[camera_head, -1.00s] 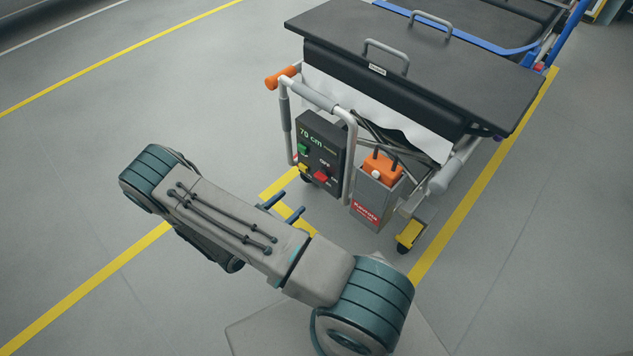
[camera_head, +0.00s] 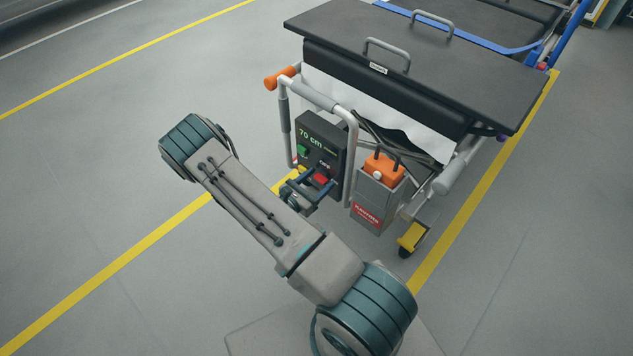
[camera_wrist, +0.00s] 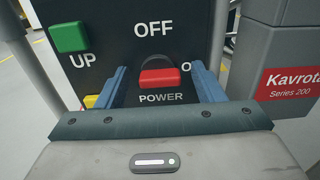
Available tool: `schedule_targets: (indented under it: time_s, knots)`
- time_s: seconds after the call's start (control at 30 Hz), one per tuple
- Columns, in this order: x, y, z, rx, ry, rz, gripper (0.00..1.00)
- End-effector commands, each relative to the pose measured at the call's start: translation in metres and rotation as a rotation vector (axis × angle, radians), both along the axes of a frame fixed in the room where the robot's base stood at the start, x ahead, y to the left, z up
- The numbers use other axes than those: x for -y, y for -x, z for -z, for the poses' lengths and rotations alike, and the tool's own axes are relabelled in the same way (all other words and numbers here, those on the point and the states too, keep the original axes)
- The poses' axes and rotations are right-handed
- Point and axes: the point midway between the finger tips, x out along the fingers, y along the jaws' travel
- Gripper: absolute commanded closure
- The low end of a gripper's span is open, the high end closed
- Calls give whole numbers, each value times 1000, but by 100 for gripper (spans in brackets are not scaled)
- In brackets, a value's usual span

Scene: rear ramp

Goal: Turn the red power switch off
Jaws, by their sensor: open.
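The red power switch (camera_wrist: 159,78) sits on a dark control panel (camera_wrist: 146,48) between the words OFF and POWER. It lies level in the wrist view, with the start of "ON" at its right end. In the head view the red switch (camera_head: 321,179) shows low on the panel (camera_head: 322,134). My gripper (camera_wrist: 156,72) is open and empty, with one blue finger on each side of the switch. The right finger partly covers the "ON" label. I cannot tell whether a finger touches the switch. In the head view my gripper (camera_head: 315,180) is right in front of the panel.
A green UP button (camera_wrist: 70,37) is at upper left, and a yellow button (camera_wrist: 91,101) is partly hidden by the left finger. A grey box (camera_head: 375,205) with an orange top stands right of the panel. A grey tube frame (camera_head: 353,160) flanks the panel.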

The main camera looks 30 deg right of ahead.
Motion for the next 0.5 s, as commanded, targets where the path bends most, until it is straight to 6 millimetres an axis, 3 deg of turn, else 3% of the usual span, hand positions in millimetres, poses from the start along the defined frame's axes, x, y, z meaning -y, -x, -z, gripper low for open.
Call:
schedule_targets:
  time_s: [0.07, 0.2, 0.5]
  knots:
    - [0, 0, 0, 0, 0, 0, 44]
    - [0, 0, 0, 0, 0, 0, 83]
    - [0, 0, 0, -19, 7, 0, 83]
